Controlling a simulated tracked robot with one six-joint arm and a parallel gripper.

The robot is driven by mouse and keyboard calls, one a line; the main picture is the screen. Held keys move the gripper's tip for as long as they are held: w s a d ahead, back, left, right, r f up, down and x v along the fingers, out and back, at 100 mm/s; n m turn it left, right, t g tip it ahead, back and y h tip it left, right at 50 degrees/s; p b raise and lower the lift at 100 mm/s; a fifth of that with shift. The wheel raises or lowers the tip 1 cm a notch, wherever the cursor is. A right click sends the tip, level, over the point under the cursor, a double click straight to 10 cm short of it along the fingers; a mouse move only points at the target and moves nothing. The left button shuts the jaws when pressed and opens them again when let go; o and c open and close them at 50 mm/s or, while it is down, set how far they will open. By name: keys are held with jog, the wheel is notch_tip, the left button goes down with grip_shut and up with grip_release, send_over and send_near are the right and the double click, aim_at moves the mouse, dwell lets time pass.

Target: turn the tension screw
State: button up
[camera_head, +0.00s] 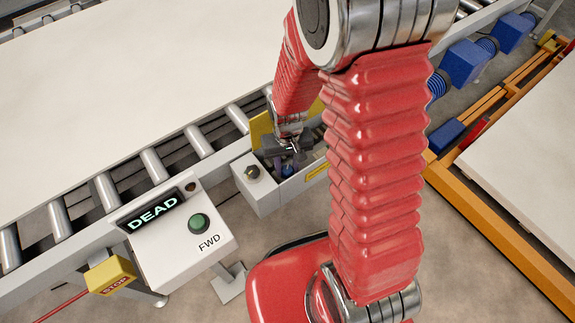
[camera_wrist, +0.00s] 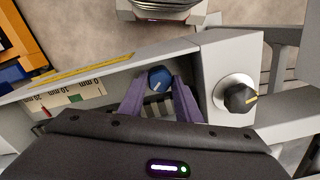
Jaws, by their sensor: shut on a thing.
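The tension screw has a blue head (camera_wrist: 160,77) and sits in an open grey housing (camera_wrist: 205,58) beside the roller conveyor. My gripper (camera_wrist: 158,90) is shut on the blue head, with one purple finger on each side of it. In the head view my gripper (camera_head: 290,165) reaches down into the housing (camera_head: 265,198), and the arm hides part of it. A white scale (camera_wrist: 75,99) marked in mm, with a red pointer (camera_wrist: 46,112), lies inside the housing to the left of the screw in the wrist view.
A control box (camera_head: 165,245) shows DEAD beside a green FWD button (camera_head: 199,223). A yellow STOP box (camera_head: 110,275) hangs near. A white sheet (camera_head: 130,80) covers the rollers.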

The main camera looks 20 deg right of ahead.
aim_at(287, 170)
jog(key=shift+c, duration=0.2)
jog(key=shift+n, duration=1.5)
jog(key=o, duration=1.1)
jog(key=shift+c, duration=0.2)
notch_tip(287, 170, up, 14)
jog(key=shift+f, duration=0.15)
